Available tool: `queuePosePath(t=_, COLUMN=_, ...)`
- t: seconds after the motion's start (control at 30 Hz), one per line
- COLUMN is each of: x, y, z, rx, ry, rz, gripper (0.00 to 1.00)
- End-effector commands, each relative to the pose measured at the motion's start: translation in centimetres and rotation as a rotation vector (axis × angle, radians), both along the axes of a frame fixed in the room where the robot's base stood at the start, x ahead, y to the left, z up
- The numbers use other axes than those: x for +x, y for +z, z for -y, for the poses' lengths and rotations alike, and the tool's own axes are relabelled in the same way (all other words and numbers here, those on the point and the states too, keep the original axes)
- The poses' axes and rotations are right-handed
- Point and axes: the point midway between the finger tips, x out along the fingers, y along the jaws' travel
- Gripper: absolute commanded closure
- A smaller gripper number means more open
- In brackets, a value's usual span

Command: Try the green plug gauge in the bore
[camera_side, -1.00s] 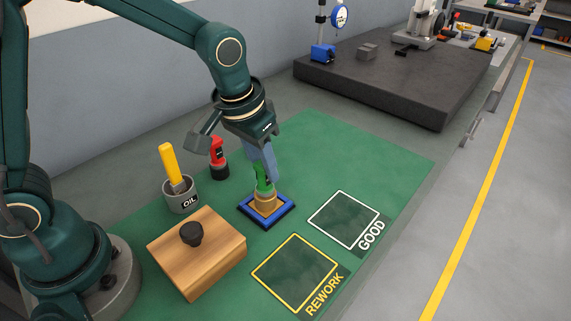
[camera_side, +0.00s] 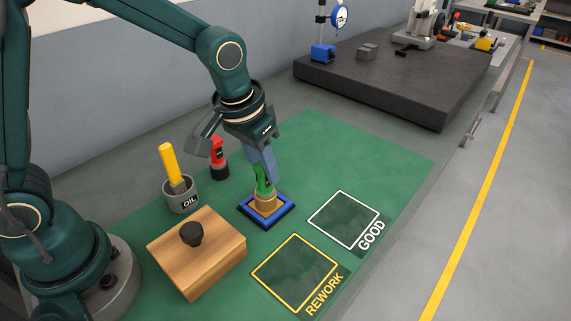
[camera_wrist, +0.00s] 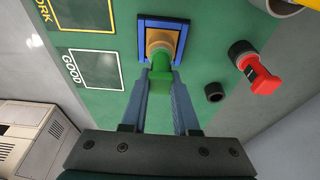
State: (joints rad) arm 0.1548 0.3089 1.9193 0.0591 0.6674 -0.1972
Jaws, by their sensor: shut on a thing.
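My gripper (camera_side: 262,172) is shut on the green plug gauge (camera_side: 263,184) and holds it roughly upright over the brass bored part (camera_side: 265,205). The gauge's lower end meets the top of the part, seemingly at the bore. I cannot tell how deep it sits, as the bore is hidden. The brass part stands in a blue square frame (camera_side: 284,215) on the green mat. In the wrist view, the two fingers (camera_wrist: 164,90) grip the green gauge (camera_wrist: 162,75), with the brass part (camera_wrist: 158,38) just beyond it.
A red-handled gauge (camera_side: 217,152) stands in a dark holder behind; an empty-looking dark holder (camera_wrist: 214,92) is beside it. Nearby are the oil pot (camera_side: 181,201) with a yellow-handled brush and a wooden box (camera_side: 205,258). The GOOD (camera_side: 345,218) and REWORK (camera_side: 293,272) squares are clear.

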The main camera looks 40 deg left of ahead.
Motion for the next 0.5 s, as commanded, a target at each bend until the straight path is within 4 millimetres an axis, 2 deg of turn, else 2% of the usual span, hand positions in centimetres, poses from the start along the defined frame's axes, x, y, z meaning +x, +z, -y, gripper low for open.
queuePosePath(t=0.5, x=0.1, y=2.5, z=0.0, rx=-0.001, ry=0.0, rz=0.004, gripper=1.0)
